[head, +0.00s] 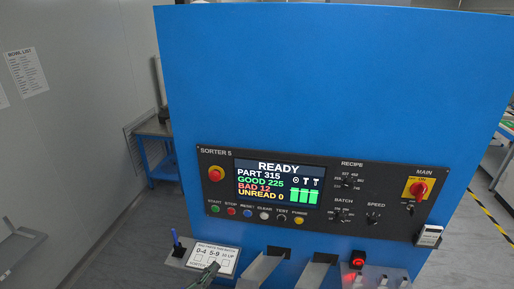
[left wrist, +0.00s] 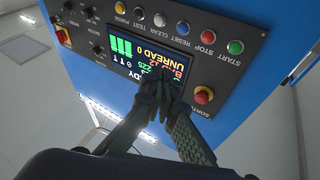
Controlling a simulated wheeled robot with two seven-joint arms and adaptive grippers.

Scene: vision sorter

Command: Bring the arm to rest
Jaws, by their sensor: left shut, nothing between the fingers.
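My left gripper (head: 207,272) shows at the bottom of the head view, in front of the lower left part of the sorter. It is shut and empty. In the left wrist view its two fingers (left wrist: 160,92) come together in front of the display (left wrist: 150,62), which appears upside down. I cannot tell how far the fingertips are from the panel. The display (head: 279,184) reads READY, PART 315, GOOD 225, BAD 12, UNREAD 0. My right gripper is not in view.
The blue sorter (head: 330,80) fills the middle, with a red stop button (head: 215,173) and a main switch (head: 418,189). Below the panel are a white card (head: 213,254), a blue pen (head: 177,240), metal chutes (head: 262,268) and a lit red button (head: 357,260). A bench (head: 158,150) stands behind left.

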